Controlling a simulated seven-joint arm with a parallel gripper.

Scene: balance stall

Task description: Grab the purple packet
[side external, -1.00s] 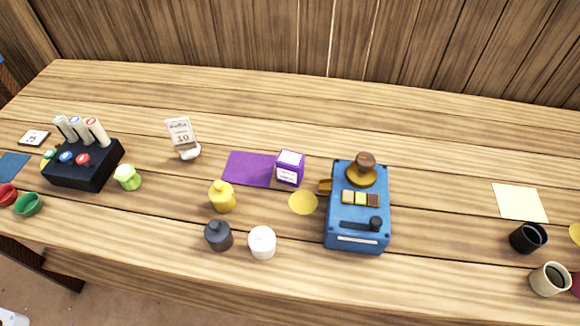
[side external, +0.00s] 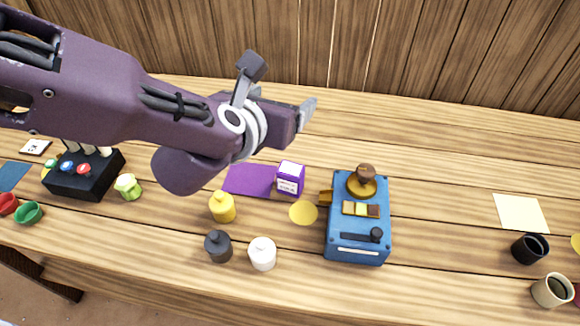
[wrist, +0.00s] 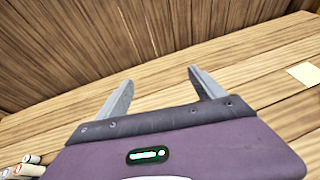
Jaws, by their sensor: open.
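The purple packet (side external: 290,179) is a small upright box with a white label and a pale top. In the side external view it stands at the right edge of a flat purple mat (side external: 246,180), left of the blue machine. My gripper (side external: 306,112) is above and behind the packet in that view, pointing right, with nothing between its fingers. In the wrist view my gripper (wrist: 158,84) shows two spread fingers against the table and the wooden wall. The packet does not show in the wrist view.
A blue machine (side external: 357,222) stands close right of the packet. A black holder (side external: 85,176) is at left; cups (side external: 529,249) are at right. The table between machine and cups is clear.

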